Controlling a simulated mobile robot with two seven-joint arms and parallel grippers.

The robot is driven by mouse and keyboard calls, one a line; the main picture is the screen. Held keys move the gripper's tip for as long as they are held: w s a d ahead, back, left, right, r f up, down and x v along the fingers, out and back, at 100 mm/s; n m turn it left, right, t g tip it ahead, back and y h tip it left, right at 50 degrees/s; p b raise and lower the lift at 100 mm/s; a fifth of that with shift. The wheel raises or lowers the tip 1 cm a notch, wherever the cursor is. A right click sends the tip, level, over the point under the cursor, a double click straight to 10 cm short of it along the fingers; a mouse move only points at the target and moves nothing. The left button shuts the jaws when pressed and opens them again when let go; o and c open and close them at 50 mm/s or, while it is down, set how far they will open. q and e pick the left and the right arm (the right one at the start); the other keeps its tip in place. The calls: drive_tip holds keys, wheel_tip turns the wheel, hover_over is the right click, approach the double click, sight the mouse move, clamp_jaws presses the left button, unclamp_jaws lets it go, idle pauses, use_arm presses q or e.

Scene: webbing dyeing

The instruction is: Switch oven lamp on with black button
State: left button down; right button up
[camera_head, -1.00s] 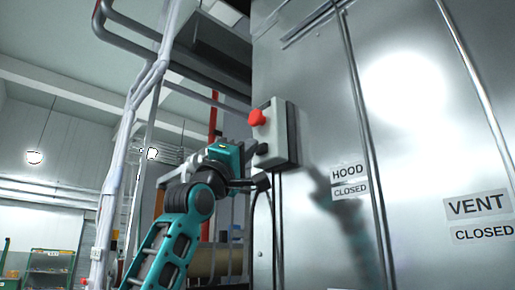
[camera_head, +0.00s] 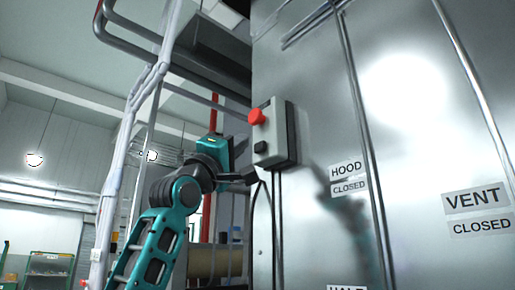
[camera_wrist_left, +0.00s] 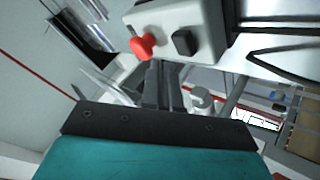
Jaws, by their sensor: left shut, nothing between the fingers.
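A grey control box (camera_head: 280,135) is mounted on the side of the metal oven. It carries a red mushroom button (camera_head: 256,116) and, below it, a square black button (camera_head: 260,147). In the left wrist view the red button (camera_wrist_left: 143,45) and black button (camera_wrist_left: 185,42) both show on the box (camera_wrist_left: 205,18), beyond the fingertips. My left gripper (camera_head: 250,178) is shut and empty, just below and left of the box, apart from the black button. Its closed fingers (camera_wrist_left: 162,85) point toward the box in the wrist view. My right gripper is not in view.
The oven's metal panel (camera_head: 310,80) fills the right side, with HOOD CLOSED (camera_head: 348,177) and VENT CLOSED (camera_head: 478,212) labels. Black cables (camera_head: 276,220) hang under the box. White pipes (camera_head: 135,110) and a rail frame stand at the left, near my arm.

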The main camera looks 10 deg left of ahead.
use_arm(q)
drive_tip(key=s+a+b, duration=0.1)
drive_tip(key=s, duration=0.1)
drive_tip(key=s+a+b, duration=0.1)
drive_tip(key=s+a, duration=0.1)
drive_tip(key=shift+s+a, duration=0.15)
drive_tip(key=shift+a, duration=0.05)
drive_tip(key=shift+f, duration=0.1)
idle(0.5)
